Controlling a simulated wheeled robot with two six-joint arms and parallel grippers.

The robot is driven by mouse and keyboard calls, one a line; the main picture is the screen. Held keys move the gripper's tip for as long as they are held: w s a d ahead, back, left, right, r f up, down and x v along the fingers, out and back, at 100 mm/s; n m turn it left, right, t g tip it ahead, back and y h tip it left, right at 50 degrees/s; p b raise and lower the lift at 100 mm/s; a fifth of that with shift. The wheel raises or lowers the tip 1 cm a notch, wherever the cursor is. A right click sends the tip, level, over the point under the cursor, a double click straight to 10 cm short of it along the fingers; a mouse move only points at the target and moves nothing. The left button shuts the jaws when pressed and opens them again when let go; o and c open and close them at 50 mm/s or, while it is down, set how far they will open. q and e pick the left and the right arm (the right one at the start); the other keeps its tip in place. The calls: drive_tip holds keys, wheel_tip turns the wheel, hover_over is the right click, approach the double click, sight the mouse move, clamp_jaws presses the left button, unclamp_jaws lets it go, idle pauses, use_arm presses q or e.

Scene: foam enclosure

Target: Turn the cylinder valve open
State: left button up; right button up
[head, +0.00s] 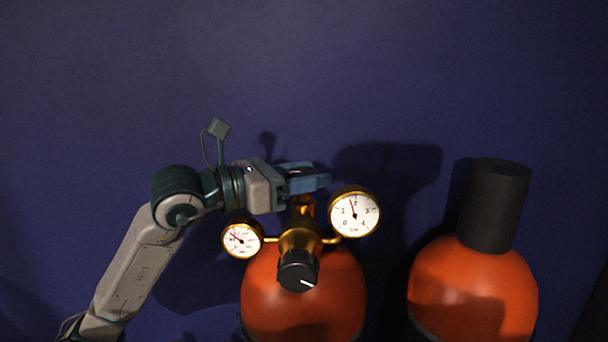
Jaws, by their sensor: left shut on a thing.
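An orange gas cylinder (300,312) stands upright at the lower middle of the head view. A brass regulator (301,240) sits on its top, with a black knob (298,273) at the front. A small gauge (242,239) is on its left and a larger gauge (355,214) on its right. My left gripper (312,180) comes in from the left just above the regulator. Its blue fingers are shut on the cylinder valve (303,203) at the top of the brass neck; the fingers hide most of the valve. My right gripper is out of view.
A second orange cylinder (473,290) with a black cap (494,205) stands to the right, apart from the first. A dark blue wall (300,70) is behind. The space above the cylinders is clear.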

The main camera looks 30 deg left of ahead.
use_arm(q)
drive_tip(key=o, duration=1)
drive_tip(key=shift+c, duration=0.2)
drive_tip(key=shift+s+a+f+b, duration=0.2)
drive_tip(key=shift+s+a+b, duration=0.15)
drive_tip(key=shift+b, duration=0.25)
drive_tip(key=b+v, duration=0.9)
drive_tip(key=b, duration=0.3)
drive_tip(key=shift+s+r, duration=0.15)
drive_tip(key=shift+s, duration=0.2)
drive_tip(key=shift+a, duration=0.1)
